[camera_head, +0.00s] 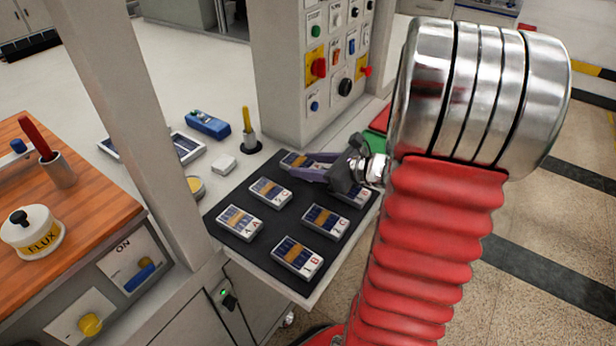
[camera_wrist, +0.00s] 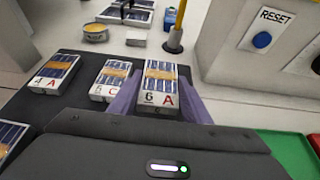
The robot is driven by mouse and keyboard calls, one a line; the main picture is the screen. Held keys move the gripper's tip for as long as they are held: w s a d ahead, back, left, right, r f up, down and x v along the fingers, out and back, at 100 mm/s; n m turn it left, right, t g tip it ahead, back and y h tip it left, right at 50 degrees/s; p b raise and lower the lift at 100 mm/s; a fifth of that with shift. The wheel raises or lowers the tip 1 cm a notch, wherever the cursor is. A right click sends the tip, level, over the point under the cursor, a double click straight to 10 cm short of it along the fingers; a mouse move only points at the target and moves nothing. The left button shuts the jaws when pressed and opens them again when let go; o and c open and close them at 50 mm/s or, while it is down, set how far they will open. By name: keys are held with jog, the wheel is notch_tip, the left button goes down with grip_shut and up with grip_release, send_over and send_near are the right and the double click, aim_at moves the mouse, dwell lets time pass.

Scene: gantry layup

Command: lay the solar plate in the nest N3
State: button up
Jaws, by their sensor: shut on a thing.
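My gripper (camera_head: 303,170) has its purple fingers on both sides of a small blue-celled solar plate (camera_head: 294,159) at the back of the black mat (camera_head: 258,256). In the wrist view the fingers clasp this plate (camera_wrist: 158,72), which has an orange band and reads "6 A". I cannot tell whether it touches the mat. Similar plates lie on the mat, including one marked "C" (camera_wrist: 110,79) and one marked "4 A" (camera_wrist: 54,72) in the wrist view. One plate (camera_head: 356,195) is partly hidden behind my wrist. I see no readable N3 mark.
A control cabinet with buttons (camera_head: 335,70) stands close behind the mat. A grey post (camera_head: 130,110) rises at left. A yellow-handled tool in a cup (camera_head: 249,133), a blue device (camera_head: 207,124) and a white block (camera_head: 223,165) stand beyond the mat. A green surface (camera_wrist: 285,150) is at right.

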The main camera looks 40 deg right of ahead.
aim_at(308, 184)
jog(key=shift+f, duration=2.05)
jog(key=o, duration=1.2)
jog(key=shift+f, duration=0.15)
jog(key=shift+s+d+r, duration=0.2)
jog(key=shift+s+r, duration=0.2)
jog(key=shift+s, duration=0.1)
jog(key=v, duration=1.1)
jog(key=shift+a, duration=0.15)
